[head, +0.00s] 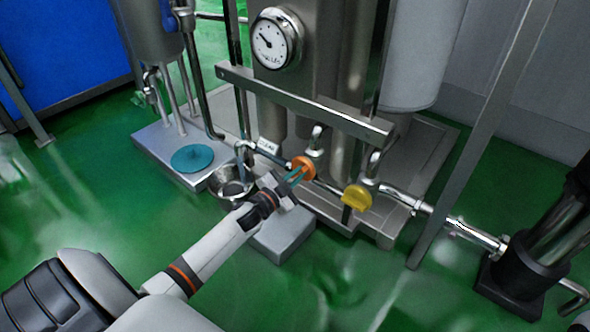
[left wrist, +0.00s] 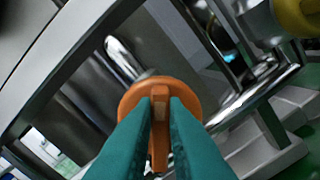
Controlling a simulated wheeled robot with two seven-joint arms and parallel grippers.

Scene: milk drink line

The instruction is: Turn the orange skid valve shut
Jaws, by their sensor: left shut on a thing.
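The orange skid valve (head: 303,167) sits on a pipe low on the front of the steel skid. My left gripper (head: 296,174) reaches it from the front left. In the left wrist view the round orange valve (left wrist: 134,94) has a raised bar across its middle. The teal fingers of my left gripper (left wrist: 160,112) lie on either side of this bar and are shut on it. The fingers hide part of the valve's disc. My right gripper is not in view.
A yellow valve (head: 357,197) stands just right of the orange one; it also shows in the left wrist view (left wrist: 298,14). A steel bowl (head: 232,188) and a teal disc (head: 193,158) lie to the left. A dial gauge (head: 277,38) is above. Green floor in front is mostly clear.

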